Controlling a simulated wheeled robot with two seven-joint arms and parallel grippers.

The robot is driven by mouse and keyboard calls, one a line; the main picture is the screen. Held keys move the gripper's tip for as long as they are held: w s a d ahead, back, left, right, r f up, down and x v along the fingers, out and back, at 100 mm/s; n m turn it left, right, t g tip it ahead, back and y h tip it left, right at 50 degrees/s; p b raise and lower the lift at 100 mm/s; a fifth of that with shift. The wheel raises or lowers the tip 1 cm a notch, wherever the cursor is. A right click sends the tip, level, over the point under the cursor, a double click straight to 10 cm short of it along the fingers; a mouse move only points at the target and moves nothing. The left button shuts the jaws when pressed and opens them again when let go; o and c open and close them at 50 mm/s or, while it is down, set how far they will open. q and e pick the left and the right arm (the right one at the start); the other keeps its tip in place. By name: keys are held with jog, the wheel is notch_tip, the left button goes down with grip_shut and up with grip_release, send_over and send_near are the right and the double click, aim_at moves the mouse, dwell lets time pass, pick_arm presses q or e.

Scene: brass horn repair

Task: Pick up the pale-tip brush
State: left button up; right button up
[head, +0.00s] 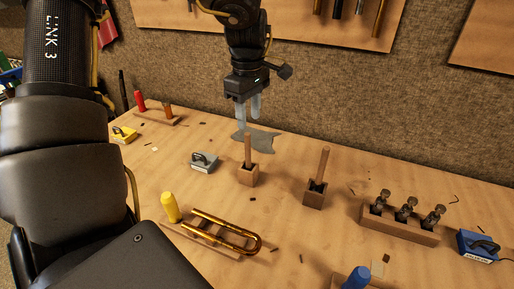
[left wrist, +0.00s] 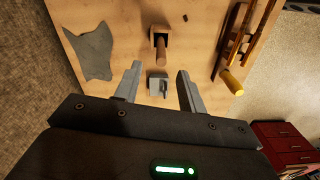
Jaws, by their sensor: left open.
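Two brushes with plain wooden handles stand upright in small wooden blocks: a left one (head: 248,148) and a right one (head: 323,164). Their lower ends sit down in the blocks, so I cannot tell which has the pale tip. My left gripper (head: 248,112) is open and empty, above and behind the left brush and apart from it. In the left wrist view, one wooden handle (left wrist: 161,52) in its block (left wrist: 158,32) lies ahead of the open fingers (left wrist: 156,82), not between them.
A grey cloth (head: 262,143) lies below my gripper; a grey block (head: 201,167) with a dark handle stands nearby. A brass slide (head: 222,233), a yellow-handled tool (head: 170,208) and a rack with several valves (head: 400,225) occupy the bench. The felt wall stands behind.

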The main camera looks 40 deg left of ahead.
aim_at(248, 134)
pick_arm(q)
jog(key=shift+s+f, duration=0.2)
notch_tip(248, 134, down, 3)
jog(key=shift+s+r, duration=0.1)
jog(key=shift+r, duration=0.05)
jog(key=shift+w+f, duration=0.2)
jog(key=shift+f, duration=0.85)
jog(key=shift+s+f, duration=0.15)
jog(key=shift+f, duration=0.1)
jog(key=f, duration=0.5)
jog(key=shift+a, duration=0.25)
grip_shut()
pick_arm(e)
jog(key=s, duration=0.2)
jog(key=shift+s+d+f, duration=0.3)
jog(key=shift+d, duration=0.1)
